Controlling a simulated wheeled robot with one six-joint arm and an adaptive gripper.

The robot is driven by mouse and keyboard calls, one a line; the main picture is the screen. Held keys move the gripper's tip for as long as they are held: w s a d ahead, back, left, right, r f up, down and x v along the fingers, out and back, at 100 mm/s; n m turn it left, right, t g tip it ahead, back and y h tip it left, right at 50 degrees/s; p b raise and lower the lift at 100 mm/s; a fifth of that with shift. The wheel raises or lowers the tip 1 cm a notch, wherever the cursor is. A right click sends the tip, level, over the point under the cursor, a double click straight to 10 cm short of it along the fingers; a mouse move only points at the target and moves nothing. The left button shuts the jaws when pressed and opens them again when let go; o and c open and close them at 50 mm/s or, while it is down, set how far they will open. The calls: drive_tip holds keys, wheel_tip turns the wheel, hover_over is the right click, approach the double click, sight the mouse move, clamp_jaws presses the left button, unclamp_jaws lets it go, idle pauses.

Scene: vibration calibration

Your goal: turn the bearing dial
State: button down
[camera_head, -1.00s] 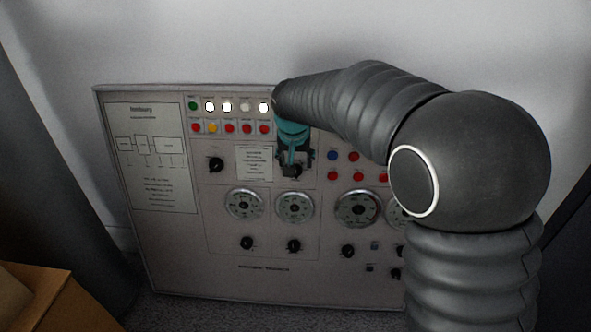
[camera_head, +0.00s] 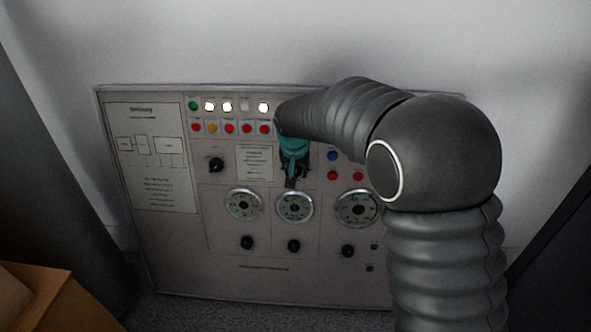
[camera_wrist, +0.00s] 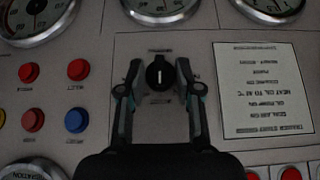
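A black dial (camera_wrist: 159,73) with a white pointer line sits on the panel in the wrist view. The line stands roughly upright in that view. The label near it is too small to read, so I cannot confirm it is the bearing dial. My gripper (camera_wrist: 160,68) is open, with one finger on each side of the dial and a narrow gap beside it. In the head view my gripper (camera_head: 291,178) is in front of the panel's upper middle and hides this dial.
The grey panel (camera_head: 165,245) leans by the wall. Other black knobs (camera_head: 216,165) and round gauges (camera_head: 295,207) surround the dial. Red buttons (camera_wrist: 33,120) and a blue button (camera_wrist: 77,121) are left of it in the wrist view. A cardboard box (camera_head: 60,305) stands at lower left.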

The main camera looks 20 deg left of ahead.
idle(0.3)
drive_tip(key=n+h, duration=0.1)
drive_tip(key=n+t+h+b, duration=0.1)
drive_tip(key=h, duration=0.1)
drive_tip(key=shift+s+a+f+h, duration=0.1)
drive_tip(key=shift+a+f+h, duration=0.1)
drive_tip(key=shift+a+h, duration=0.15)
drive_tip(key=shift+s+a+n+t+h+b, duration=0.15)
drive_tip(key=shift+n+t+h+b, duration=0.6)
drive_tip(key=shift+h, duration=0.7)
drive_tip(key=shift+t, duration=0.25)
drive_tip(key=c, duration=0.8)
unclamp_jaws()
drive_tip(key=v, duration=1.2)
drive_tip(key=shift+a+f, duration=0.1)
drive_tip(key=shift+a, duration=0.1)
